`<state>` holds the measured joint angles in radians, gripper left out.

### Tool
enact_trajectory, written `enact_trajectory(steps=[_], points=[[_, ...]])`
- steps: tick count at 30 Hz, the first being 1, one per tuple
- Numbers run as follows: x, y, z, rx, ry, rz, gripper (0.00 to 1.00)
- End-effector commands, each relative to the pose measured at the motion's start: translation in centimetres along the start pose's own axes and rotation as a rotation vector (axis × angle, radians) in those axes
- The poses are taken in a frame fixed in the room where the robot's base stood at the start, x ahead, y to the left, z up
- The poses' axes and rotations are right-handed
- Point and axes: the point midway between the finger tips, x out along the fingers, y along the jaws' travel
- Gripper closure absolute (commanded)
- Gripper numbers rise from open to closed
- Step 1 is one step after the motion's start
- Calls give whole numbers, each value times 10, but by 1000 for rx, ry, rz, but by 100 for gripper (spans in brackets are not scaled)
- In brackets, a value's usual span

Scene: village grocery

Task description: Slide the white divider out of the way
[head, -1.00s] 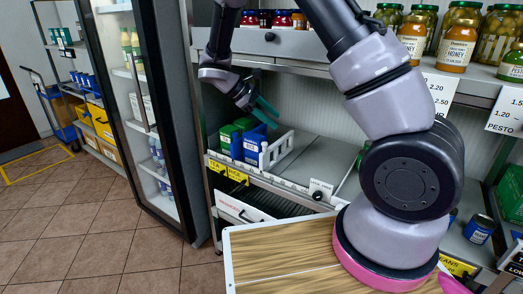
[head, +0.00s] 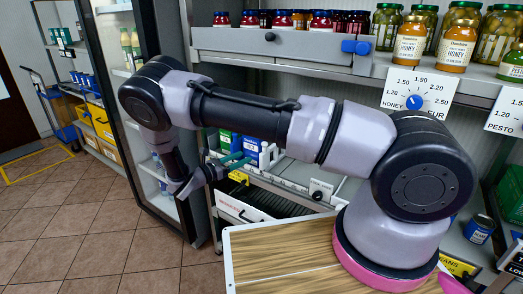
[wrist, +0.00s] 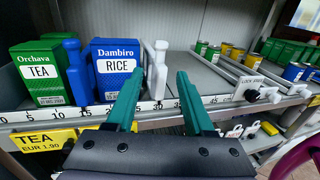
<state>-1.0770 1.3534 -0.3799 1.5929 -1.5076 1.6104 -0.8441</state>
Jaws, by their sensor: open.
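The white divider (wrist: 156,68) stands upright on the shelf at the right side of the blue rice box (wrist: 115,68), behind the numbered front rail (wrist: 165,104). It also shows in the head view (head: 264,156), partly hidden by my arm. My gripper (wrist: 160,75) is open and empty, in front of the rail. Its two teal fingers point at the shelf, with the divider's front post showing between them, closer to the left finger. I cannot tell the remaining distance. In the head view my gripper (head: 238,161) is left of the divider.
A blue divider (wrist: 76,72) stands between the green tea box (wrist: 40,74) and the rice box. Right of the white divider the shelf is bare up to a rail with a black knob (wrist: 252,96). A yellow tea price tag (wrist: 45,140) hangs below. The fridge (head: 160,180) is close left.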

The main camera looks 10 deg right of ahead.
Motion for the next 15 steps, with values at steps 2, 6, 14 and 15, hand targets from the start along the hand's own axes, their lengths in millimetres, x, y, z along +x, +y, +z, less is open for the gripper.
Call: enact_trajectory(steps=[2,6,14,15], points=[[12,0,0,-1,0,-5,47],[37,-1,1,0,1,-7,47],[83,-1,0,1,2,-6,47],[88,-1,0,1,2,-7,47]])
